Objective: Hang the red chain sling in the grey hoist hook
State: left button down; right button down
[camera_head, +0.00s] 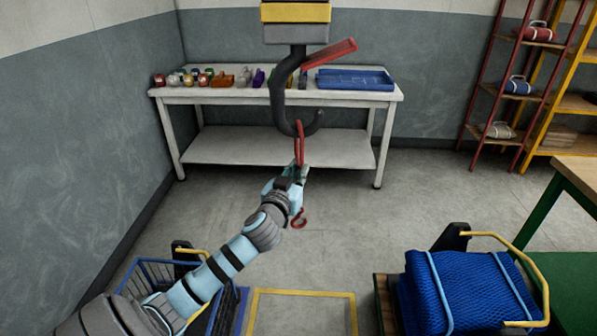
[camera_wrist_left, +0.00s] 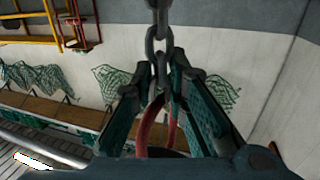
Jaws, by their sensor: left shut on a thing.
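The grey hoist hook (camera_head: 277,100) hangs from the yellow-banded block at top centre, its red latch (camera_head: 330,55) standing out to the right. My left gripper (camera_head: 298,174) is shut on the red chain sling, just below the hook. The sling's long red link (camera_head: 299,148) rises from the gripper and overlaps the hook's bowl; I cannot tell whether it is around the hook or in front of it. The sling's red hook (camera_head: 299,219) hangs below the gripper. In the left wrist view, grey chain (camera_wrist_left: 157,45) and a red loop (camera_wrist_left: 145,128) show between the fingers. My right gripper is out of view.
A white workbench (camera_head: 230,93) with several small items and a blue tray (camera_head: 354,79) stands behind the hook. A blue wire basket (camera_head: 160,273) is at lower left, a cart with blue netting (camera_head: 465,290) at lower right. The floor between is mostly clear.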

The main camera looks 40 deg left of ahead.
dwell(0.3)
pick_arm(q)
jog(key=c, duration=1.5)
grip_release()
jog(key=shift+r, duration=0.1)
jog(key=shift+s, duration=0.1)
jog(key=v, duration=1.2)
jog(key=shift+d, duration=0.1)
